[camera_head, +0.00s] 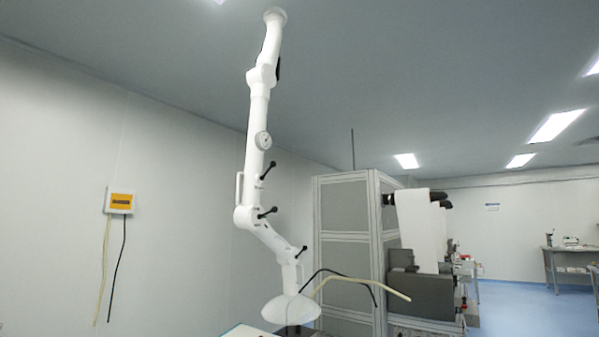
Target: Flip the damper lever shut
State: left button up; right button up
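A white jointed extraction arm (257,112) hangs from the ceiling in the head view and ends in a white hood (290,308). Three black-knobbed levers stick out to its right: an upper lever (268,170), a middle lever (268,212) at the elbow, and a lower lever (301,251) just above the hood. I cannot tell which of them is the damper lever, or whether the damper is open or shut. Neither of my grippers is in view.
A black cable (333,271) and a beige cable (370,284) arch out right of the hood. A grey panelled cabinet (346,235) stands behind, with machinery (426,293) beside it. A yellow-and-white wall box (120,201) hangs left. Blue floor is open at far right.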

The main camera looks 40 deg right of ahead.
aim_at(272, 163)
jog(key=z, duration=1.15)
